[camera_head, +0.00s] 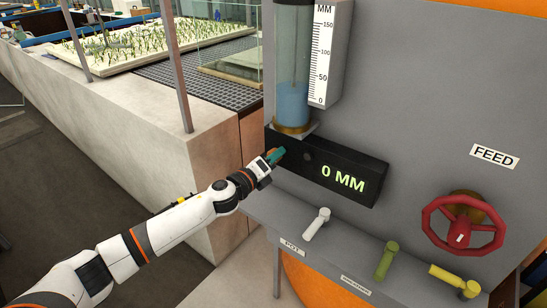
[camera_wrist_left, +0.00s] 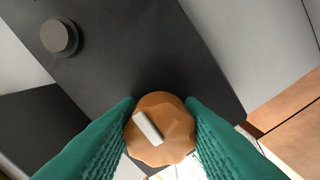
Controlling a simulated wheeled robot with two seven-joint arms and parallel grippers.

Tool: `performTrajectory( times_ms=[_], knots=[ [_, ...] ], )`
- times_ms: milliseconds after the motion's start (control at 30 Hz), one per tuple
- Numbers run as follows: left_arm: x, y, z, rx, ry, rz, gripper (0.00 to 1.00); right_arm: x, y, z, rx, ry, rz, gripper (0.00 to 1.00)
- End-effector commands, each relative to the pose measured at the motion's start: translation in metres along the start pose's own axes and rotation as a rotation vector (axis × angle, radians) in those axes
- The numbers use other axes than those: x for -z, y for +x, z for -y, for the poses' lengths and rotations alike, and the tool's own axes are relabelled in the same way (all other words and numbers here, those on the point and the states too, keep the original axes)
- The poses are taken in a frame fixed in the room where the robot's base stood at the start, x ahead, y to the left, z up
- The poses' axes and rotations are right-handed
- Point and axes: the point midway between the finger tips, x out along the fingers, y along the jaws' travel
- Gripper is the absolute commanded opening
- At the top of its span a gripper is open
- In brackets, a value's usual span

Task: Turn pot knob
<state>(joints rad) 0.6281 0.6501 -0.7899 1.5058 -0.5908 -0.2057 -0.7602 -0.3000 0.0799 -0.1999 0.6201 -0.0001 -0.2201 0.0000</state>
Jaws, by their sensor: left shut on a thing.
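An orange-brown faceted knob with a white pointer bar (camera_wrist_left: 160,130) sits on the black display box (camera_head: 345,172). My left gripper (camera_head: 276,155) has its green fingers shut on the knob, one on each side, in the left wrist view (camera_wrist_left: 162,120). In the head view the gripper hides the knob at the box's left end. The box's display reads 0 MM. A small dark round button (camera_head: 308,156) is on the box face right of the gripper; it also shows in the left wrist view (camera_wrist_left: 59,37). My right gripper is not in view.
A glass tube with blue water (camera_head: 292,100) and an MM scale (camera_head: 322,55) stand above the box. White (camera_head: 317,224), green (camera_head: 387,260) and yellow (camera_head: 455,281) levers line the ledge below. A red handwheel (camera_head: 463,223) is under the FEED label.

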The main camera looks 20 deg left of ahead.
Motion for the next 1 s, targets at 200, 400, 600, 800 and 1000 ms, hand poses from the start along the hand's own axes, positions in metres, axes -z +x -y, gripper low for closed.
performTrajectory(
  times_ms=[200, 400, 600, 800, 1000],
  knots=[
    [-0.001, 0.0, 0.001, 0.002, 0.003, 0.001, 0.12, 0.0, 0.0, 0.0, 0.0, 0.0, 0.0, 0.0],
    [-0.001, 0.0, 0.001, 0.002, 0.002, 0.001, 0.41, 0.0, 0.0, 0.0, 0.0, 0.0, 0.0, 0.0],
    [0.0, 0.0, 0.001, 0.001, 0.001, 0.001, 0.56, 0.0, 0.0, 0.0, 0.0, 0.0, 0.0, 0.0],
    [0.0, -0.002, 0.001, 0.001, 0.002, 0.0, 0.56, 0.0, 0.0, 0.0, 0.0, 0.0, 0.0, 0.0],
    [-0.001, -0.025, 0.003, 0.002, 0.002, 0.002, 0.56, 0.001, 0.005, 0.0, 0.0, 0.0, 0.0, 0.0]
  ],
)
